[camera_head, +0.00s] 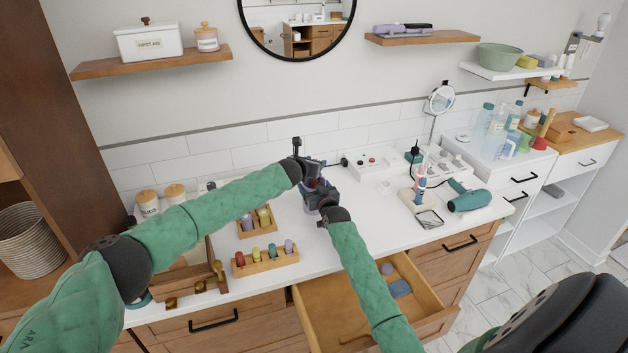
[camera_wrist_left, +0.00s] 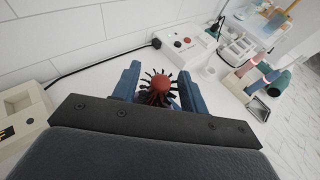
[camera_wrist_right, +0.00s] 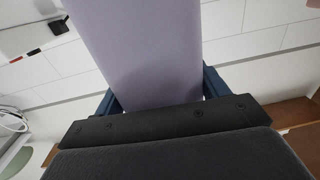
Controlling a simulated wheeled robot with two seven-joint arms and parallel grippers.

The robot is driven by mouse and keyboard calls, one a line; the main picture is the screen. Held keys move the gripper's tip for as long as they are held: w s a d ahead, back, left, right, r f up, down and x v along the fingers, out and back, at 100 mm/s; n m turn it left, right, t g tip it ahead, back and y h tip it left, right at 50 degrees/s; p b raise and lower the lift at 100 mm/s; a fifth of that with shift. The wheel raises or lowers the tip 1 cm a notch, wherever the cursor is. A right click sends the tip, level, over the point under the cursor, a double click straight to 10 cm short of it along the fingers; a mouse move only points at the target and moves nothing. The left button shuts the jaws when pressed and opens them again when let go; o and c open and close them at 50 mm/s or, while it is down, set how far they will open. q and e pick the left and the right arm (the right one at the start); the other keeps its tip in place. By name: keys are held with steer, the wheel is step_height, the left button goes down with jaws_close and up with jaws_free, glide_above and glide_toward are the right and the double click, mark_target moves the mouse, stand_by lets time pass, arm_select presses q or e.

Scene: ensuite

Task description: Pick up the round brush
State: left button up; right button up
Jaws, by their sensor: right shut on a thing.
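The round brush (camera_wrist_left: 158,88) shows end-on in the left wrist view, with a red rounded tip and dark bristles around it. My left gripper (camera_wrist_left: 158,92) is open, its blue fingers on either side of the brush with gaps. My right gripper (camera_wrist_right: 160,98) is shut on a smooth lavender piece (camera_wrist_right: 145,50) that fills the middle of the right wrist view. I cannot tell whether this piece is the brush's handle or a holder. In the head view both grippers meet over the counter, and the brush's red part (camera_head: 313,183) shows between them, mostly hidden.
Wooden racks with small coloured pieces (camera_head: 265,262) stand left of the grippers on the white counter (camera_head: 290,225). An open drawer (camera_head: 335,305) juts out below. A teal hair dryer (camera_head: 468,196) and a round mirror (camera_head: 441,99) stand to the right.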

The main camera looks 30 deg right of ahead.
arm_select(q)
steer(key=c, duration=0.8)
step_height(320, 180, up, 10)
steer(key=shift+f, duration=0.1)
steer(key=shift+r+p, duration=3.05)
steer(key=shift+r, duration=0.1)
arm_select(e)
steer(key=shift+r, duration=3.05)
steer(key=o, duration=1.1)
steer(key=shift+s, duration=0.1)
steer(key=s+a, duration=0.2)
steer(key=s, duration=0.9)
steer(key=shift+s, duration=0.3)
steer(key=shift+a, duration=0.1)
